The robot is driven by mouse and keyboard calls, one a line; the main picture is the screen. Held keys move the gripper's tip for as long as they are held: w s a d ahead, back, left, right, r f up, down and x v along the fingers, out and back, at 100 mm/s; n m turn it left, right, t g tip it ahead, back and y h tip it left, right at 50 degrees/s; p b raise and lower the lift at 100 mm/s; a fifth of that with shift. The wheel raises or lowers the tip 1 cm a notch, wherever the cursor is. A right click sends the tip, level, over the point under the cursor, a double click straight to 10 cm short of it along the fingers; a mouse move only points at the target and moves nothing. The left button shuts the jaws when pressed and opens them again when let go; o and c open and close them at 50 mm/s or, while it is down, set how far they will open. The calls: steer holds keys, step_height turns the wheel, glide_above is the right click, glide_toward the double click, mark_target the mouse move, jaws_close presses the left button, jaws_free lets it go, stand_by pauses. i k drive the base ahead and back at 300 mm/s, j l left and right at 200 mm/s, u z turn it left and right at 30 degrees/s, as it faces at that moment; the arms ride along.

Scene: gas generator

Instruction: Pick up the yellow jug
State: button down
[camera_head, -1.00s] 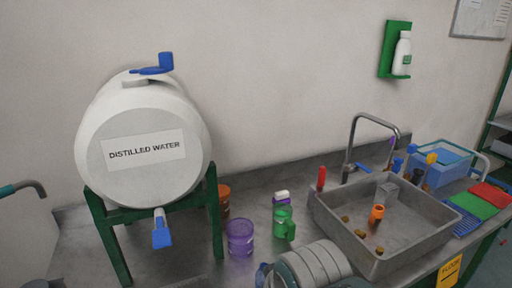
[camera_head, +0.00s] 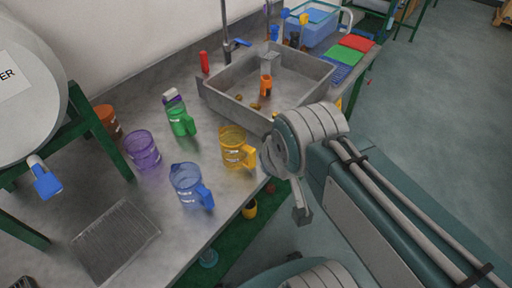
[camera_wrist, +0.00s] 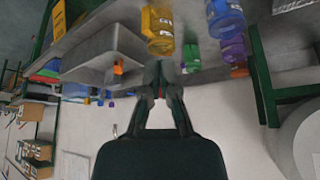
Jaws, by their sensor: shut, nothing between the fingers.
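The yellow jug (camera_head: 237,147) stands upright on the grey counter, near its front edge, with its handle toward the lower right in the head view. In the wrist view, which is upside down, the yellow jug (camera_wrist: 158,28) shows at the top middle, just beyond the fingertips. My gripper (camera_wrist: 161,72) is shut and empty, its tips together and pointing toward the jug, apart from it as far as I can see. In the head view my arm is just right of the jug, and I cannot make out the fingertips.
A drain grate (camera_head: 115,240) lies at lower left. The counter (camera_head: 150,205) has some bare room between.

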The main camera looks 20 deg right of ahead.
mark_target(235, 149)
steer(key=u, duration=1.15)
steer(key=l+u, duration=0.2)
steer(key=l, duration=0.4)
steer(key=k+l+u, duration=0.15)
steer(key=l, duration=0.45)
steer(key=i, duration=0.05)
